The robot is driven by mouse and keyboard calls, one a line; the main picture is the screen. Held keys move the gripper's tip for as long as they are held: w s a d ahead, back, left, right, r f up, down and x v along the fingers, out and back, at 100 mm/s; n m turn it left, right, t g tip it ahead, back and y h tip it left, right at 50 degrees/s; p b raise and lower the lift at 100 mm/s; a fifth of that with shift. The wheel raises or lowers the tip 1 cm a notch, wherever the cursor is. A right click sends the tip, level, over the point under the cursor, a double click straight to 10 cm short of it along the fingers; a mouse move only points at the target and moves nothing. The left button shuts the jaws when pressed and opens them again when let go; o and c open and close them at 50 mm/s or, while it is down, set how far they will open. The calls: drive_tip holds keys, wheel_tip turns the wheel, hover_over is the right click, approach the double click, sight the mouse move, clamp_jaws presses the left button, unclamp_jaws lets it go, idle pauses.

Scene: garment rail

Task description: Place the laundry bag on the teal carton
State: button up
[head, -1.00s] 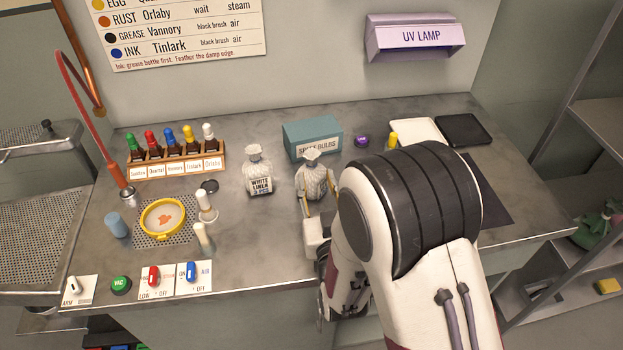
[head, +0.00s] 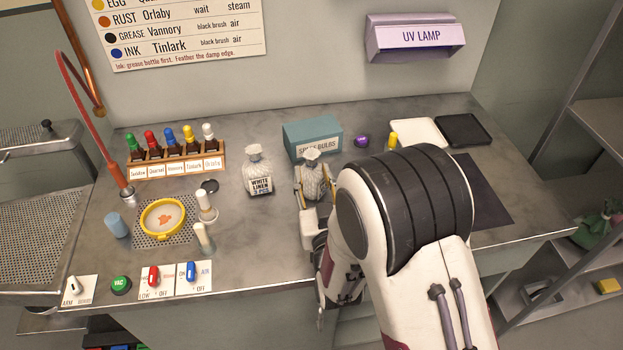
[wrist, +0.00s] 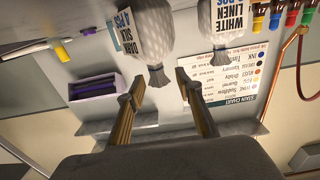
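Two pale laundry bags with tied necks stand upright on the counter. One bag (head: 258,172) has a label reading WHITE LINEN. The other bag (head: 313,176) stands to its right, and its label reads DARK SILK in the wrist view (wrist: 148,32). The teal carton (head: 312,137), marked SPARE BULBS, stands just behind the dark silk bag; its top looks bare. My gripper (wrist: 160,77) is open, with one finger on each side of the dark silk bag's neck. The bag stands on the counter; whether a finger touches it I cannot tell.
A rack of bottles (head: 178,164) stands at the left. A purple object (head: 361,141), a white tray (head: 417,132) and a black tray (head: 463,129) lie right of the carton. A yellow-rimmed bowl (head: 163,218) and switches are at front left.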

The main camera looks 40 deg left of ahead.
sight(312, 162)
drive_tip(key=shift+w+a, duration=0.1)
idle(0.3)
drive_tip(key=shift+d+x, duration=0.2)
drive_tip(key=shift+x, duration=2.5)
drive_tip(key=shift+d+r, duration=0.1)
drive_tip(key=shift+r, duration=0.05)
drive_tip(key=shift+c, duration=0.2)
clamp_jaws()
